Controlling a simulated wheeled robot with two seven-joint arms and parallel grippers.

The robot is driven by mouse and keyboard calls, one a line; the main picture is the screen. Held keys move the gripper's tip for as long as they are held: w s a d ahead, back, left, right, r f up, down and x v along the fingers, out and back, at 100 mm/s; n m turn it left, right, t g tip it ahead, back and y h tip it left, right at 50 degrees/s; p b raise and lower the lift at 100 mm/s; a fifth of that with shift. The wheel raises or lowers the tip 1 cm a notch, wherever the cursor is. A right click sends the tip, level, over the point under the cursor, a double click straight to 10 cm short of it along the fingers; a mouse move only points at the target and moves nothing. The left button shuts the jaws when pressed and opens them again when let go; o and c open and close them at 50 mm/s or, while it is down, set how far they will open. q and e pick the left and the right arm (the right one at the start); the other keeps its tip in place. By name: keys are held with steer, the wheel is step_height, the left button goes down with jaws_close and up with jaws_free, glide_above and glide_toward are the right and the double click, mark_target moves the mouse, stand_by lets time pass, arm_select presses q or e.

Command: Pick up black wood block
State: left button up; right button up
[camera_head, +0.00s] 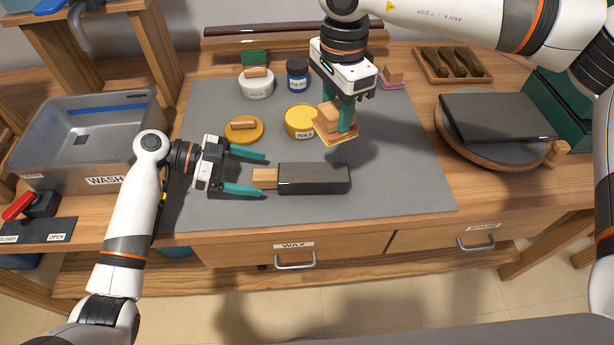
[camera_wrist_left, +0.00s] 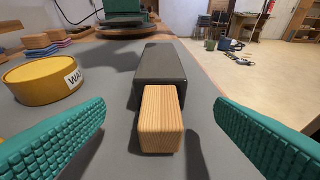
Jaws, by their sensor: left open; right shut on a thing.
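The black wood block (camera_head: 314,179) lies flat on the grey mat, with a bare light-wood end (camera_head: 265,178) sticking out on its left. In the left wrist view the black part (camera_wrist_left: 161,75) lies beyond the bare wood end (camera_wrist_left: 161,119). My left gripper (camera_head: 252,173) is open on the mat's left side, its teal fingers on either side of the bare wood end and apart from it. My right gripper (camera_head: 346,116) is shut on a wooden-handled pad (camera_head: 336,130), held above the mat behind the block.
A yellow wax tin (camera_head: 300,121), a round yellow applicator (camera_head: 244,130), a white tin (camera_head: 257,88) and a dark blue jar (camera_head: 297,74) stand behind the block. A metal wash basin (camera_head: 84,180) is at left. A dark slab (camera_head: 498,117) rests on a round stand at right. The mat's front is clear.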

mark_target(276, 177)
arm_select(q)
steer(key=shift+x, duration=2.95)
steer(key=shift+a, duration=0.1)
steer(key=c, duration=1.2)
steer(key=shift+o, duration=0.2)
steer(key=shift+r, duration=0.1)
step_height(276, 177, up, 10)
steer(key=shift+f, duration=0.1)
steer(key=shift+f, duration=4.75)
steer(key=shift+f, duration=0.25)
